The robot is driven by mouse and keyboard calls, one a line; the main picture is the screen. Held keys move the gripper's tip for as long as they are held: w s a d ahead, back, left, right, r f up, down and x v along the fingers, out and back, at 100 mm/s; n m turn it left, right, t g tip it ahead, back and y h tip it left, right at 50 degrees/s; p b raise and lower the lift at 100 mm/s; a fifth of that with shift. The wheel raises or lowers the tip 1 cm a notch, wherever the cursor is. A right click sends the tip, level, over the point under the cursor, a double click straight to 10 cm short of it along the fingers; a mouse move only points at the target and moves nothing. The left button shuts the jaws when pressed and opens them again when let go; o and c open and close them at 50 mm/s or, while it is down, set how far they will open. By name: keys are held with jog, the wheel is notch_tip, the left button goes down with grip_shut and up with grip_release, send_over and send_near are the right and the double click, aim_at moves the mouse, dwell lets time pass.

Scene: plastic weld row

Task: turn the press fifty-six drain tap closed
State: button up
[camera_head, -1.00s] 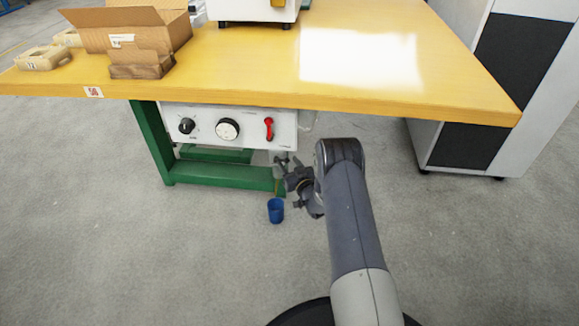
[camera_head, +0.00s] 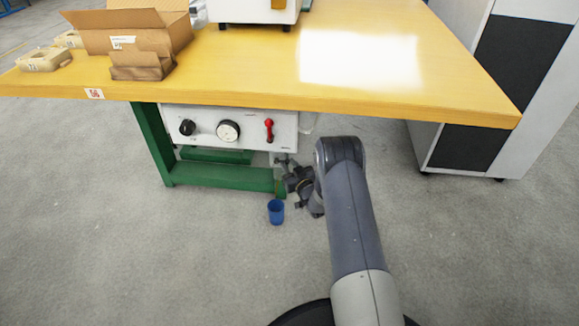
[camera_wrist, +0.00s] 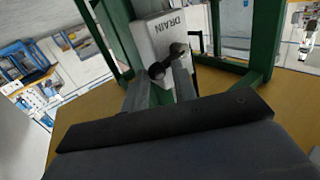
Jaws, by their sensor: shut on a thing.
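The drain tap shows in the wrist view as a dark handle (camera_wrist: 157,71) in front of a white box marked DRAIN (camera_wrist: 162,38). My gripper (camera_wrist: 163,83) has its two grey fingers at the handle, shut on it. In the head view my gripper (camera_head: 284,162) is under the table's front edge, just right of the white control panel (camera_head: 228,128). The tap itself is too small and covered to make out there. How far the handle is turned I cannot tell.
A blue cup (camera_head: 276,211) stands on the floor below my gripper. The green table frame (camera_head: 225,176) is close on the left. The yellow tabletop (camera_head: 250,70) overhangs and carries a cardboard box (camera_head: 125,35). A white and black cabinet (camera_head: 490,90) stands right.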

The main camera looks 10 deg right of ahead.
jog(key=shift+w+r+n+g+h, duration=0.15)
jog(key=shift+r+n+g+h, duration=0.25)
jog(key=shift+r+n+g, duration=0.55)
jog(key=shift+w+a+r+n+g+h, duration=0.1)
jog(key=shift+a+r+n+g+h, duration=0.25)
jog(key=shift+n, duration=0.35)
jog(key=shift+w+a+r+n+g+h, duration=0.1)
jog(key=shift+a+r+n+g+h, duration=0.1)
jog(key=shift+n+h, duration=0.35)
jog(key=o, duration=0.9)
jog(key=shift+o, duration=0.2)
jog(key=p+v, duration=0.4)
jog(key=v, duration=0.6)
jog(key=shift+s, duration=0.4)
jog(key=shift+d, duration=0.15)
